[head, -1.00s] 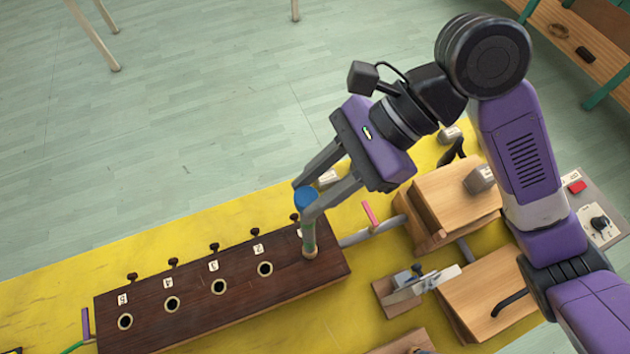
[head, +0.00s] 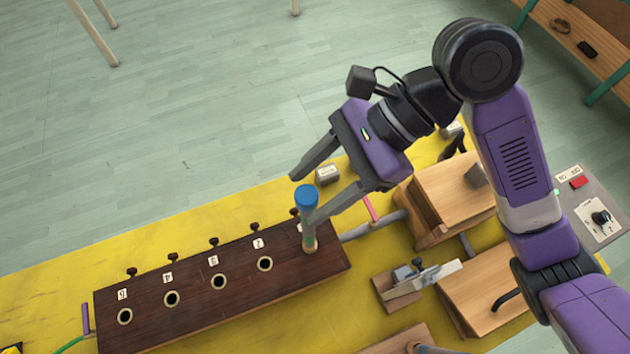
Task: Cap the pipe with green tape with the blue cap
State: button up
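The blue cap (head: 306,195) sits on the top end of an upright pipe (head: 309,238) standing in the right end of the dark wooden block (head: 200,310). A narrow green band shows low on the pipe. My gripper (head: 300,198) is open, with its two fingers spread apart on either side of the cap. The far finger is clear of the cap; the near finger passes close beside the pipe, and I cannot tell if it touches. Part of the pipe is hidden by the near finger.
The block has several empty holes with numbered labels and dark knobs behind them. Wooden boxes (head: 455,200) and a clamp-like device (head: 415,283) stand to the right on the yellow table (head: 60,270). A grey weight (head: 327,174) lies behind the gripper. A control panel (head: 595,215) is at far right.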

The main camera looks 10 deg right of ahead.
jog(key=v, duration=0.7)
jog(key=shift+d+r+b, duration=0.25)
jog(key=shift+d+b, duration=0.05)
jog(key=shift+w, duration=0.1)
dwell(0.4)
